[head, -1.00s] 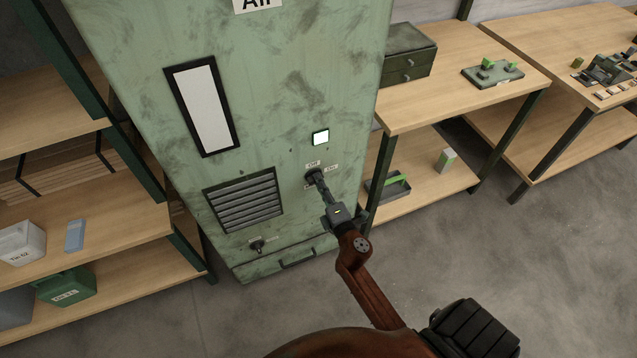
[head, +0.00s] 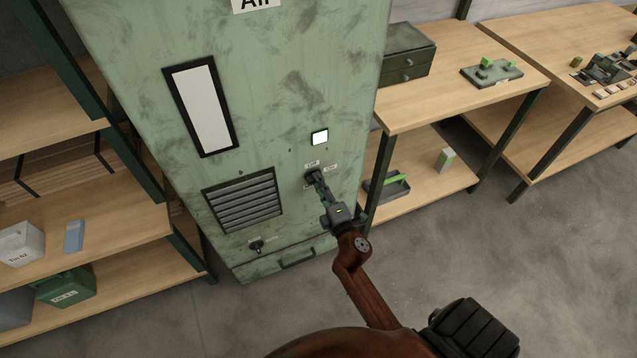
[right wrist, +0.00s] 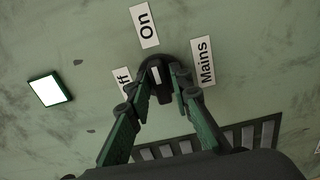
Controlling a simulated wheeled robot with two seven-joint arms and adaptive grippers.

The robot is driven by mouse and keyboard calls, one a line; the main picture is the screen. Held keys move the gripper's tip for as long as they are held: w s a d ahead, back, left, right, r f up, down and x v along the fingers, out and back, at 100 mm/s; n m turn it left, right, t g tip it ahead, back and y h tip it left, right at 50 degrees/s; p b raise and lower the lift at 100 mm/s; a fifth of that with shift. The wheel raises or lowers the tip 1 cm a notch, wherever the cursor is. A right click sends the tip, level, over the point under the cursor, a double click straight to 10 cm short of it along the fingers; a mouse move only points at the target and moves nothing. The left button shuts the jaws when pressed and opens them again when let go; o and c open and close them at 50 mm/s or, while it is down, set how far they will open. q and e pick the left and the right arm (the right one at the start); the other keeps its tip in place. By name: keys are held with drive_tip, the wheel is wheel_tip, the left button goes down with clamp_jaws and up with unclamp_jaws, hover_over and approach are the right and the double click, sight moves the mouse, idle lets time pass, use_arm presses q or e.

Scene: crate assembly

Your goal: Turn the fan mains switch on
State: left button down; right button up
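The fan mains switch is a dark round knob (right wrist: 158,86) with a white mark, on the green cabinet (head: 280,100). In the right wrist view the mark lies on the side towards the "On" label (right wrist: 145,26). The "Off" label (right wrist: 122,82) is left of the knob, partly hidden by a finger, and "Mains" (right wrist: 201,62) is to its right. My right gripper (head: 316,180) is at the knob, which also shows in the head view (head: 311,175). Its fingers lie on both sides of the knob and appear closed on it. My left gripper is out of view.
A lit white square lamp (head: 320,138) sits above the knob. A vent grille (head: 243,201) and a second small switch (head: 257,246) are lower left on the cabinet. Shelves (head: 100,220) stand left, workbenches (head: 455,75) right. The floor in front is clear.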

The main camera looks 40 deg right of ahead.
drive_tip(key=shift+o, duration=1.1)
drive_tip(key=v, duration=0.7)
drive_tip(key=shift+s, duration=0.3)
